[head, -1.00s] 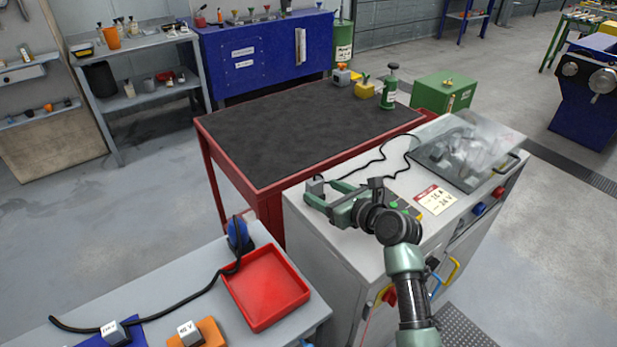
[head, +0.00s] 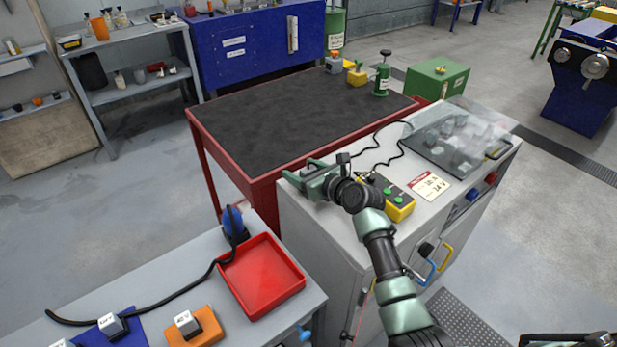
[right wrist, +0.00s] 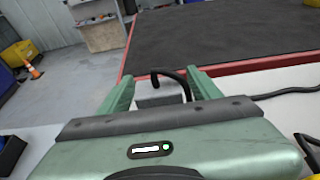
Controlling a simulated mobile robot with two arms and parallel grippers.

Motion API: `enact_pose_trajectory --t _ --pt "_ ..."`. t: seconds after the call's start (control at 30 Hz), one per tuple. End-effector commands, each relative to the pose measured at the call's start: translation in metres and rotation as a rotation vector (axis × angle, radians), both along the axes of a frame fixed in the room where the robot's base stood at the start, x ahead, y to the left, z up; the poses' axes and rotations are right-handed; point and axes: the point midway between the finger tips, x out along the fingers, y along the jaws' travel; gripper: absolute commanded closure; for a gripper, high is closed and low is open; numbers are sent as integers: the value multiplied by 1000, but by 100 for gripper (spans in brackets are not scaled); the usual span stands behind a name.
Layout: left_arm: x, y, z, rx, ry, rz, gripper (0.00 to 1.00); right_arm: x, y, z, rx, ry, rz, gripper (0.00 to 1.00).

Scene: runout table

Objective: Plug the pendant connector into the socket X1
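The yellow pendant (head: 396,204) with green buttons lies on the grey cabinet top. A black cable runs from behind it along the cabinet's back edge. My right gripper (head: 310,176) is low over the cabinet's left back corner. In the right wrist view its green fingers (right wrist: 160,88) stand apart on either side of a grey block (right wrist: 158,97) with a black curved cable, seemingly the connector. Narrow gaps seem to show beside the block. The gripper partly hides it in the head view. I cannot read any X1 label. My left gripper is not seen.
A clear cover (head: 463,135) stands over dark fittings on the cabinet (head: 300,225). A red-framed table (head: 290,130) with a mostly clear dark top lies behind. The front left bench holds a red tray (head: 262,276), a blue plug-like part (head: 233,222) with cable, and labelled blocks.

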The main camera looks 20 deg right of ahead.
Motion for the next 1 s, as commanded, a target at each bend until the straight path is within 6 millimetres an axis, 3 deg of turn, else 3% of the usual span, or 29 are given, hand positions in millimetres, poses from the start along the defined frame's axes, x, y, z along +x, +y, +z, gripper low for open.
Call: enact_pose_trajectory --t 0.03,0.2,0.23,0.47,0.67,0.87,1.0 --pt "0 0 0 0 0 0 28 0 0 0 0 0 0 50" --pt "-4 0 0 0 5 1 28 0 0 0 0 0 0 98" --pt "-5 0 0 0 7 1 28 0 0 0 0 0 0 100" --pt "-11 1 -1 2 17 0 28 0 0 1 0 -1 0 100" --pt "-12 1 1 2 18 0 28 0 0 14 3 -4 1 100" --pt "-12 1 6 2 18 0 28 1 1 51 3 -8 0 100" --pt "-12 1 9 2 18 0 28 1 0 92 2 -10 -1 100"
